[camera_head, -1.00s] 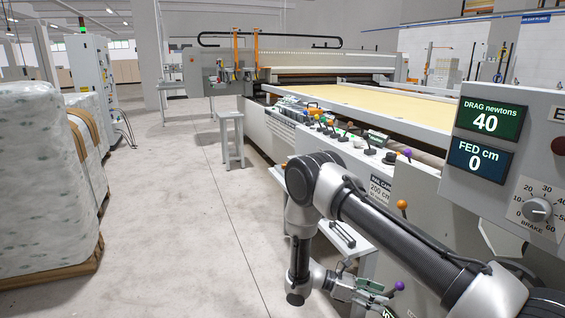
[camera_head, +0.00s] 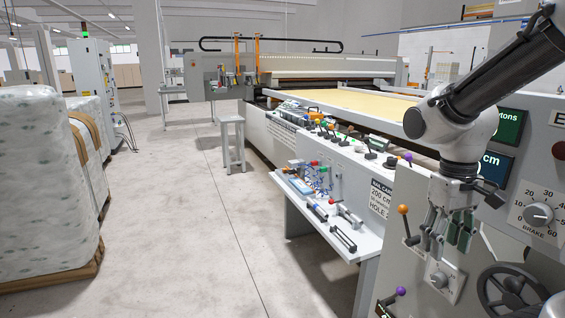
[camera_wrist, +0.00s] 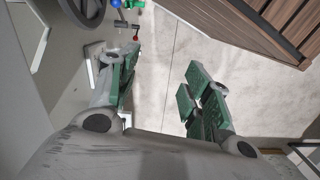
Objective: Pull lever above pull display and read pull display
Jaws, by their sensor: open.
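No display marked "pull" can be read. Two displays, green (camera_head: 510,125) and blue (camera_head: 496,163), sit on the right panel, partly covered by my arm. A lever with an orange ball (camera_head: 403,210) stands on the machine's front, left of my gripper (camera_head: 447,238). Another purple-ball lever (camera_head: 407,156) is higher up. My gripper points down, open and empty; its green-padded fingers stand apart in the wrist view (camera_wrist: 160,72).
A brake dial (camera_head: 538,213) and a dark handwheel (camera_head: 512,290) are at right. A small knob plate (camera_head: 440,279) is below my gripper. A white bench (camera_head: 350,245) with tools stands left of it. Wrapped bales (camera_head: 40,190) stand far left; the floor between is clear.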

